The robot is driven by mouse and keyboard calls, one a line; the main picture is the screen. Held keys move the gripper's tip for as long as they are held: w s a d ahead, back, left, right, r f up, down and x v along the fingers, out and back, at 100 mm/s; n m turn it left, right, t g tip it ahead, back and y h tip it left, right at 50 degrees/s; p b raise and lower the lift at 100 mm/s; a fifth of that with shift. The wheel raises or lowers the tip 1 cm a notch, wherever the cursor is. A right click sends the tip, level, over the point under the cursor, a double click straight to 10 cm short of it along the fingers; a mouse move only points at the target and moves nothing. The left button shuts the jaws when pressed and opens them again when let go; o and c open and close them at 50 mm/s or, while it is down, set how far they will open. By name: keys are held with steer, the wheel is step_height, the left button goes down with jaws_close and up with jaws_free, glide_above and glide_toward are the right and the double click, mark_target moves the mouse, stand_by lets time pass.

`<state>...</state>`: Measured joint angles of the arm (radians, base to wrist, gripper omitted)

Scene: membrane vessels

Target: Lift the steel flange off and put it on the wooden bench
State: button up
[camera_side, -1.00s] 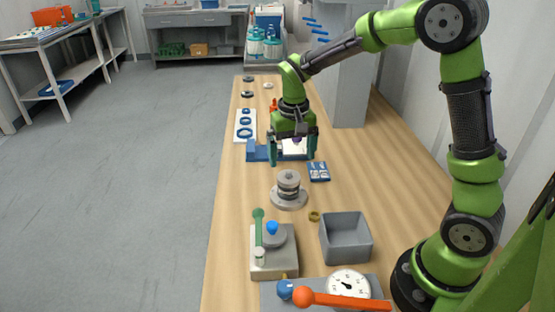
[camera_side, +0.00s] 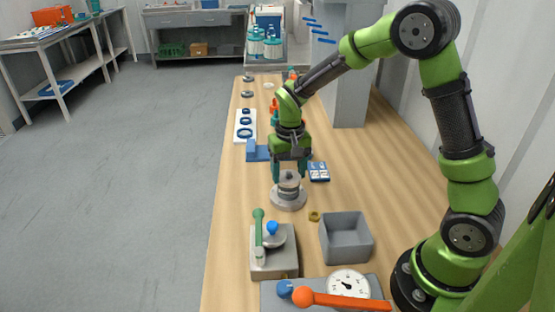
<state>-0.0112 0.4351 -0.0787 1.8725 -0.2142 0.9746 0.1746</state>
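The steel flange assembly (camera_side: 289,192) stands on the wooden bench (camera_side: 235,225), a short stack of round metal parts on a wide round base. I cannot tell exactly which ring of the stack is the flange. My gripper (camera_side: 289,178) points straight down over the stack. Its two teal fingers are apart, one at each side of the stack's top. The fingertips look level with the upper part of the stack. Whether they touch it is too small to tell. The stack rests upright on the bench.
A grey open bin (camera_side: 345,238) and a brass ring (camera_side: 314,216) lie to the right in front. A grey block with a green lever (camera_side: 259,235) stands in front. A blue-and-white packet (camera_side: 319,171) and a blue fixture (camera_side: 257,151) are close behind. Bare bench shows at right.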

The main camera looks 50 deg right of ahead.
steer(key=c, duration=0.6)
steer(key=shift+c, duration=0.2)
steer(key=shift+r, duration=0.15)
